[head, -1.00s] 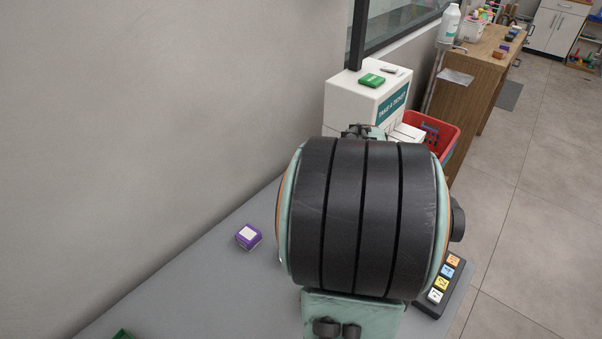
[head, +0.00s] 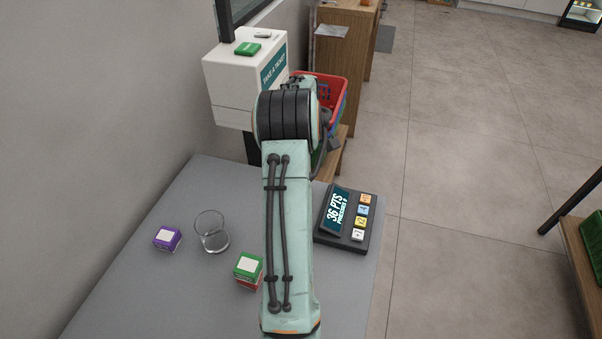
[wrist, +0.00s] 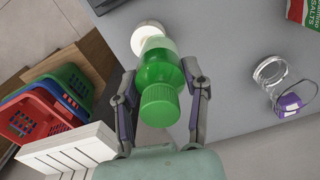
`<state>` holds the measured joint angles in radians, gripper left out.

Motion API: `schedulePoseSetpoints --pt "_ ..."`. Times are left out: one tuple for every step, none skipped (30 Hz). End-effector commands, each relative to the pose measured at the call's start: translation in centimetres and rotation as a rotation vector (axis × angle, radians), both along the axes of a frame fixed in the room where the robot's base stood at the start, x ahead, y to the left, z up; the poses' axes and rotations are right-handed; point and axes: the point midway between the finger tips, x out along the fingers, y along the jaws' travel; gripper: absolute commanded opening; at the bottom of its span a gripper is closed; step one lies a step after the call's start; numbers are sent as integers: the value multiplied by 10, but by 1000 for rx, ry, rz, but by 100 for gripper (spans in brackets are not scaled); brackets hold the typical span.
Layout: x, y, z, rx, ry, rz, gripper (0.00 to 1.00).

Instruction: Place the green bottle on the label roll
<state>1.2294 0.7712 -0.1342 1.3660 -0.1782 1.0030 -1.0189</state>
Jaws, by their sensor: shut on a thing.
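The green bottle (wrist: 162,72) is in the wrist view, cap toward the camera, with a pale band around its far part. My gripper (wrist: 158,68) is shut on it, one finger on each side. A round white thing (wrist: 148,33), likely the label roll, shows just beyond the bottle's far end, over the grey counter. The bottle partly overlaps it, and I cannot tell whether they touch. In the head view my arm hides the gripper, the bottle and the roll.
On the grey counter (head: 205,185) stand a clear glass (head: 212,236), a purple box (head: 167,238), a green-and-red box (head: 248,268) and a points terminal (head: 347,218). A white ticket dispenser (head: 232,88) and red basket (head: 330,92) are behind. The counter's left part is clear.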

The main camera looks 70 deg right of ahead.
Motion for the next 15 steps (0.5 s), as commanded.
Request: schedulePoseSetpoints --pt "1 -6 -9 2 0 -1 8" --pt "2 -9 -12 1 0 -1 8" --pt "3 -12 -15 0 0 0 8" --pt "4 -14 -17 0 0 0 8" --pt "4 -15 -19 0 0 0 8" --pt "5 -17 -21 -1 0 0 8" --pt "5 -18 -22 -1 0 1 8" --pt "6 -19 -24 0 0 1 8" --pt "6 -21 -28 1 0 0 8" --pt "7 -22 -31 1 0 0 8" --pt "7 -22 -36 2 0 -1 8" --pt "6 -21 -43 3 1 -1 8" --pt "6 -21 -48 2 1 -1 8" --pt "6 -21 -52 2 0 0 8" --pt "6 -21 -56 2 1 0 8"
